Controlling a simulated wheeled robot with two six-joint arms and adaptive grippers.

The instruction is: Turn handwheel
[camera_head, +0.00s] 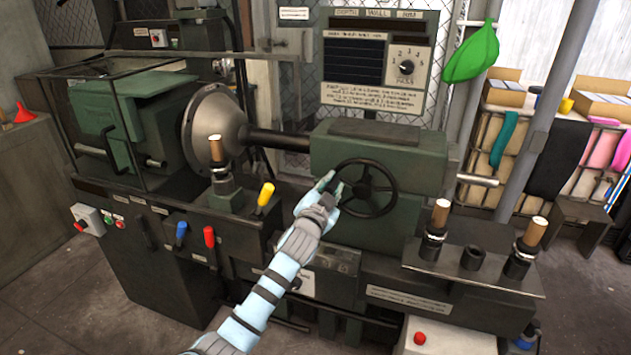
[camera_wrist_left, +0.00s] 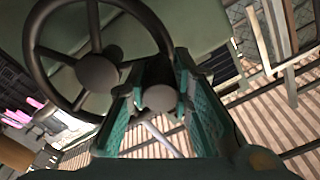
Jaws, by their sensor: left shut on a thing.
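A black spoked handwheel (camera_head: 379,203) is mounted on the front of the green tailstock of a lathe-like machine in the head view. My left gripper (camera_head: 331,187) is at the left side of its rim. In the left wrist view the handwheel (camera_wrist_left: 40,60) fills the upper left, and its round handle knob (camera_wrist_left: 159,97) sits between the teal fingers of my left gripper (camera_wrist_left: 160,110). The gripper is shut on this knob. In the head view the knob is mostly hidden by the fingers. My right gripper is not in view.
A metal bowl (camera_head: 212,128) is on the spindle left of the tailstock. Yellow (camera_head: 265,195), red (camera_head: 209,236) and blue (camera_head: 181,231) levers stand on the machine front. A shelf (camera_head: 475,273) with wooden-handled tools projects at the right. Floor shows at the lower left.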

